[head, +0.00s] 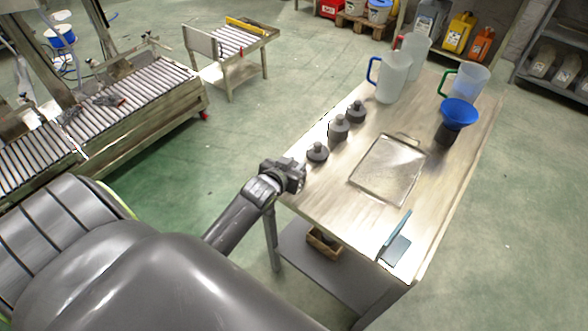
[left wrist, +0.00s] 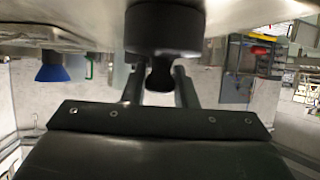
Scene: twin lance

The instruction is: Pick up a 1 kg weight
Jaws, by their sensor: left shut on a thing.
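Three dark grey knobbed weights stand in a row along the table's left edge: a near one (head: 317,153), a taller middle one (head: 339,128) and a far one (head: 356,113). Their markings are too small to read. My left gripper (head: 298,174) is at the table edge beside the near weight. In the left wrist view, which shows the scene upside down, a dark weight (left wrist: 165,30) has its narrow knob between the fingers of my left gripper (left wrist: 159,80), shut on it. The weight appears upright at the tabletop; any gap beneath is unclear. My right gripper is out of view.
Bare tabletop lies between the weights and tray.

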